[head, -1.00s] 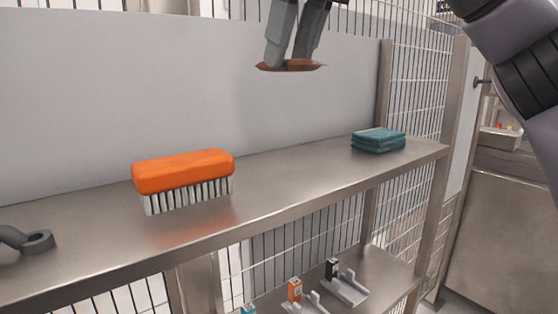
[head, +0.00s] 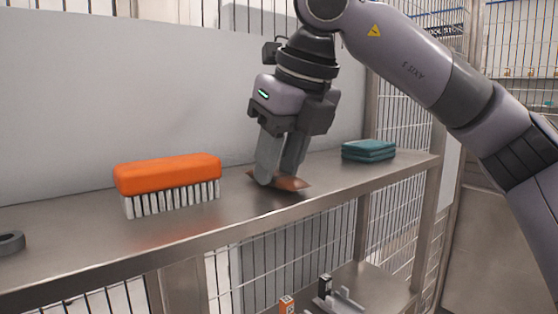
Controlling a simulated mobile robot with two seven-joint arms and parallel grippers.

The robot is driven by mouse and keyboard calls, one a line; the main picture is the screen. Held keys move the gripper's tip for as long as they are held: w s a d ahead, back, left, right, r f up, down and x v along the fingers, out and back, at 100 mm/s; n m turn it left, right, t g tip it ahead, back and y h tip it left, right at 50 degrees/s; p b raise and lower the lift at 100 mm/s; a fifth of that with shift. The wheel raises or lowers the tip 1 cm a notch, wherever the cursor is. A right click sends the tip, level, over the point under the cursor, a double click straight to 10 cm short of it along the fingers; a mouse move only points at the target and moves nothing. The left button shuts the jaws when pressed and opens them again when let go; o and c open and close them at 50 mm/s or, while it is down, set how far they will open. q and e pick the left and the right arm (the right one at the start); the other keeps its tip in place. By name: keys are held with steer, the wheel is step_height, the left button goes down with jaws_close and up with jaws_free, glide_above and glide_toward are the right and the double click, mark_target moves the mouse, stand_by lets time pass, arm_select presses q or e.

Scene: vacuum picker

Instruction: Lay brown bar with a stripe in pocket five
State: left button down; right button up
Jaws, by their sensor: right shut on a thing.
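My right gripper (head: 279,178) is shut on a flat brown piece (head: 293,183), low over the upper steel shelf between the orange brush and the teal cloths. The fingers cover part of the piece. I cannot make out a stripe on it, nor tell whether it touches the shelf. I see no pocket marked five. My left gripper is not in view.
An orange brush (head: 168,174) stands bristles down on the shelf (head: 235,222), left of my gripper. Folded teal cloths (head: 368,150) lie at the right end. A dark ring-ended part (head: 11,242) is at the left edge. Small holders (head: 345,303) sit on the lower shelf.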

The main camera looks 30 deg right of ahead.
steer(key=shift+f, duration=0.2)
steer(key=o, duration=1)
steer(key=shift+r, duration=0.1)
